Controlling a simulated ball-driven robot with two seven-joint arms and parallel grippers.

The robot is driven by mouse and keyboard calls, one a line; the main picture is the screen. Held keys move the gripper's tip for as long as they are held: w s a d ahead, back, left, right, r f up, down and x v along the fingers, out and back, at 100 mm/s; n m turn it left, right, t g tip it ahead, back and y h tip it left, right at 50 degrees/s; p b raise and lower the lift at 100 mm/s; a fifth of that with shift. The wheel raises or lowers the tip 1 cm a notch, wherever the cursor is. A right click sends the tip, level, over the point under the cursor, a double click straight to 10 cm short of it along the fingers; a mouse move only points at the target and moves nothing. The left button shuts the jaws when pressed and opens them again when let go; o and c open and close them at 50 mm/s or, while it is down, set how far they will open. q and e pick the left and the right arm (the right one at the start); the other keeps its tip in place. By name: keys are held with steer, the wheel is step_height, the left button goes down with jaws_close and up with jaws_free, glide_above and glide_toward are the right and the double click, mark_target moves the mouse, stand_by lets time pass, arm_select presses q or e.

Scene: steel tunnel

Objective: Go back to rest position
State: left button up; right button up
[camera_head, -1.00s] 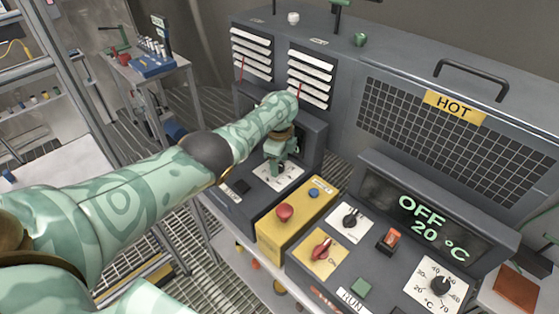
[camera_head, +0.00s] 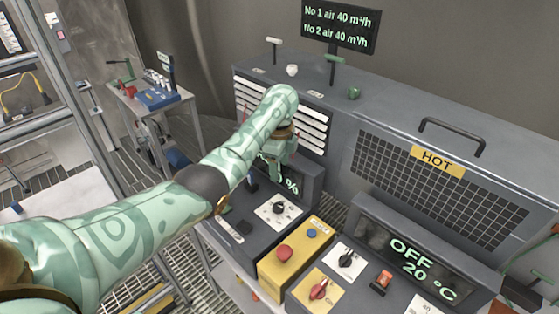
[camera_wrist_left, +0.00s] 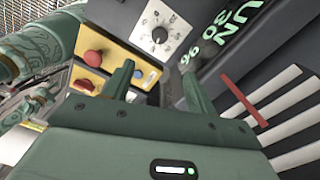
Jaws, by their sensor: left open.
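My left arm reaches in from the left in the head view, patterned in pale and dark green. My left gripper (camera_head: 276,168) hangs in front of the small display, above the control panel with the black dial (camera_head: 278,208). In the left wrist view, my left gripper (camera_wrist_left: 158,84) has its two fingers apart with nothing between them. The dial also shows beyond the fingers in that view (camera_wrist_left: 160,35). The gripper stands clear of the dial. My right gripper is in neither view.
A yellow box with a red button (camera_head: 284,252) and a red switch (camera_head: 318,289) stand right of the dial panel. A display (camera_head: 410,255) reads OFF, 20 °C. A grey cabinet has a HOT label (camera_head: 442,163). A side table (camera_head: 150,95) stands at the back left.

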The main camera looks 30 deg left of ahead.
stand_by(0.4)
